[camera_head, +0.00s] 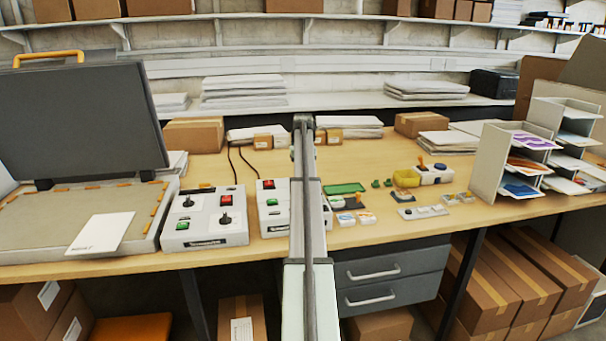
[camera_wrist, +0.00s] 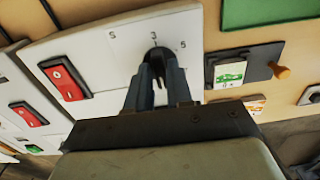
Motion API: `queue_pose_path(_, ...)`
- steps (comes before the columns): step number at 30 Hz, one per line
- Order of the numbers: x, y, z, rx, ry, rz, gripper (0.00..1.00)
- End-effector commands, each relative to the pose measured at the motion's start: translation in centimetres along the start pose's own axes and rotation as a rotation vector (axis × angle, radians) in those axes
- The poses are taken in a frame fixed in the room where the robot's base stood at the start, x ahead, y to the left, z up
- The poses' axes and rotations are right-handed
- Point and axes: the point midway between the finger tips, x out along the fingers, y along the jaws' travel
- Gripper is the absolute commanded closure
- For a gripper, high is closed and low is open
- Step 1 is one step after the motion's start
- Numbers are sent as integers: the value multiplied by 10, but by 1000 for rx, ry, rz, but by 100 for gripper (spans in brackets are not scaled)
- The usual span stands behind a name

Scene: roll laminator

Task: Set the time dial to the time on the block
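In the wrist view, a dark dial (camera_wrist: 157,51) sits on a white control panel (camera_wrist: 112,48). Printed marks stand around it, with a 3 above it and what look like 5s to either side. My gripper's fingers (camera_wrist: 158,78) reach down to the dial, one on each side. They hide most of it, so its pointer and any contact are unclear. A dark holder with a green-and-white card or block (camera_wrist: 229,72) lies to the right; its marking is too small to read. In the head view my arm covers the dial and part of its white control box (camera_head: 271,206).
Red rocker switches (camera_wrist: 64,79) are left of the dial. Another white control box (camera_head: 205,236) with black knobs stands left in the head view. A paper rack (camera_head: 490,165) stands farther right.

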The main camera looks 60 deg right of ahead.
Motion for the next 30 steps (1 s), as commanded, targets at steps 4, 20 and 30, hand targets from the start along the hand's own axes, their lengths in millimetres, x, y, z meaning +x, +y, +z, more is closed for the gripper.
queue_pose_path(4,0,0,0,-1,0,0,64)
queue_pose_path(20,-22,0,1,-2,-2,0,61)
queue_pose_path(30,-88,0,1,-2,-2,0,61)
